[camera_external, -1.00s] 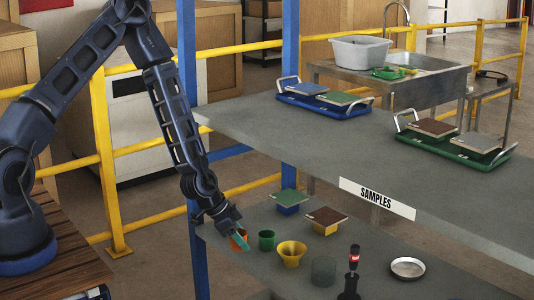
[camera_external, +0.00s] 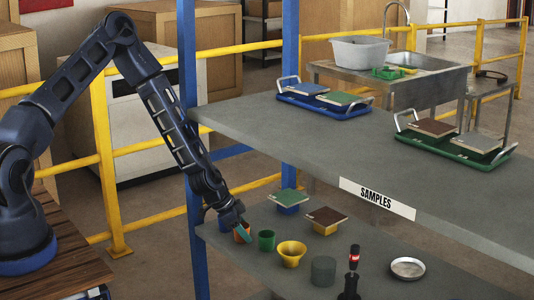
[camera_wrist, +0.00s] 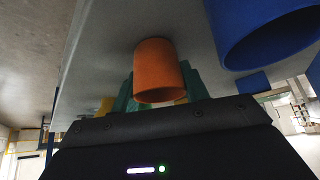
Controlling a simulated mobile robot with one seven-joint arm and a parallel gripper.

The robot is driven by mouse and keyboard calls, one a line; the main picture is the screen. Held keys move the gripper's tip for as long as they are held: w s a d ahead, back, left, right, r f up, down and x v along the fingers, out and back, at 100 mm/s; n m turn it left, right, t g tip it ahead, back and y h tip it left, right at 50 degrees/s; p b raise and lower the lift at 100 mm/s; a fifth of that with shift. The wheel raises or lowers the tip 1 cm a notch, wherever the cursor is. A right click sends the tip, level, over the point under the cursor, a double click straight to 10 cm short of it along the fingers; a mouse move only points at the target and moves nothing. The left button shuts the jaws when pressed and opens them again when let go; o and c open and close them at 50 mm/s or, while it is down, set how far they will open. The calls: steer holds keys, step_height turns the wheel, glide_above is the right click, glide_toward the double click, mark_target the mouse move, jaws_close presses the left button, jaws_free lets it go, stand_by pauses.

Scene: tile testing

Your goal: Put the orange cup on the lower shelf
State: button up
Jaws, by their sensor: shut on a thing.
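The orange cup (camera_external: 239,237) is at the left end of the lower shelf (camera_external: 330,240), partly hidden by my gripper (camera_external: 244,232). In the wrist view the orange cup (camera_wrist: 157,72) sits between the teal fingers of my gripper (camera_wrist: 158,90), which is shut on it. I cannot tell whether the cup's base touches the shelf. A green cup (camera_external: 266,240) stands just to its right, with a yellow flared cup (camera_external: 291,254) beyond.
A large blue cylinder (camera_wrist: 262,35) is close beside the orange cup. A grey-green cylinder (camera_external: 323,271), a dark red-topped tool (camera_external: 353,262), a metal dish (camera_external: 408,268) and tile stands (camera_external: 326,220) occupy the lower shelf. The upper shelf (camera_external: 300,135) overhangs; a blue post (camera_external: 188,120) stands near my arm.

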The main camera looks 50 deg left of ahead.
steer(key=o, duration=1)
steer(key=v, duration=1.2)
